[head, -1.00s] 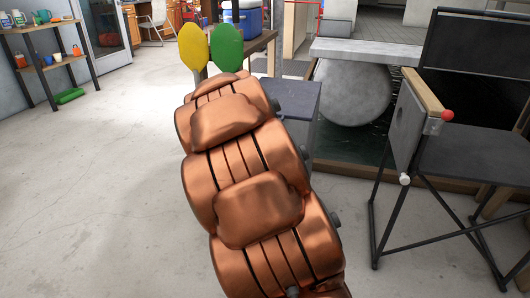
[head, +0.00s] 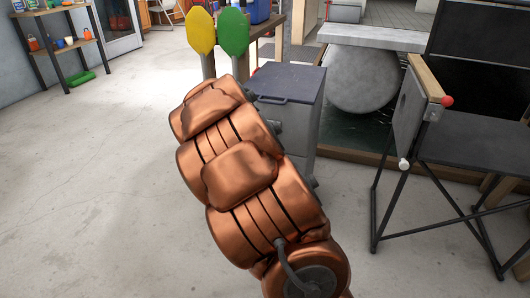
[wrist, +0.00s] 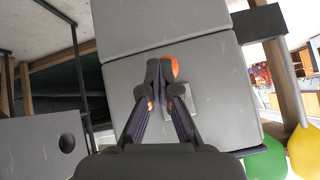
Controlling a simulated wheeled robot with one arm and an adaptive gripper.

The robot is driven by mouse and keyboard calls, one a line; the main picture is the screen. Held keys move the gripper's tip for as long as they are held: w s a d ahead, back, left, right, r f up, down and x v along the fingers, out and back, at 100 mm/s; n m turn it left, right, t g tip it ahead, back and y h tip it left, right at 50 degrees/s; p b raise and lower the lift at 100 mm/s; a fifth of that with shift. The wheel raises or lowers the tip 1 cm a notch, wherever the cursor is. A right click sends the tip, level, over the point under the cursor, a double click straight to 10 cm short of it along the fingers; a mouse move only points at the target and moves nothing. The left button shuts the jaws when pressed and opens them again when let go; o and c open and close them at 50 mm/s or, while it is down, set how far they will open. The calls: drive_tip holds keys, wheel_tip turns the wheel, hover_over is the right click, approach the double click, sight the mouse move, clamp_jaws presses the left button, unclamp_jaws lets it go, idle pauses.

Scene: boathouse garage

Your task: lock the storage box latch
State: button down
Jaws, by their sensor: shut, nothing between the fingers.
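The storage box (head: 300,122) is a grey cabinet with a dark flat lid (head: 290,80), standing just beyond my arm in the head view. In the wrist view its grey face (wrist: 215,75) fills the middle, with a seam across it. A small pale metal plate (wrist: 183,101), apparently part of the latch, sits on this face, partly hidden by my fingers. In the head view my arm hides the gripper.
A yellow paddle (head: 201,31) and a green paddle (head: 233,32) stand behind the box on the left. A folding chair (head: 470,145) stands at the right. A large grey cylinder (head: 362,80) is behind. The concrete floor (head: 90,190) at left is clear.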

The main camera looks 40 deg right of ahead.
drive_tip(key=shift+s+f, duration=0.2)
drive_tip(key=shift+f, duration=0.3)
drive_tip(key=s+a+f+b, duration=0.1)
drive_tip(key=s+a+b, duration=0.3)
drive_tip(key=a, duration=0.4)
drive_tip(key=shift+s+a, duration=0.15)
drive_tip(key=shift+s, duration=0.35)
drive_tip(key=s+a+r+n+g+y+p, duration=0.2)
drive_tip(key=s+a+r+n+p, duration=0.3)
drive_tip(key=s+a+r+p, duration=0.4)
drive_tip(key=s+a+r+n+g+y+p, duration=0.2)
drive_tip(key=s+a+r+p, duration=0.7)
drive_tip(key=r+p, duration=1.1)
drive_tip(key=s+a+r+n+g+y+p, duration=0.2)
drive_tip(key=s+a+r+n+p, duration=0.5)
drive_tip(key=r+p, duration=0.8)
drive_tip(key=shift+s+a+r+n+g+y, duration=0.35)
drive_tip(key=shift+s+a+r+y, duration=0.25)
drive_tip(key=shift+s+a+r, duration=1.2)
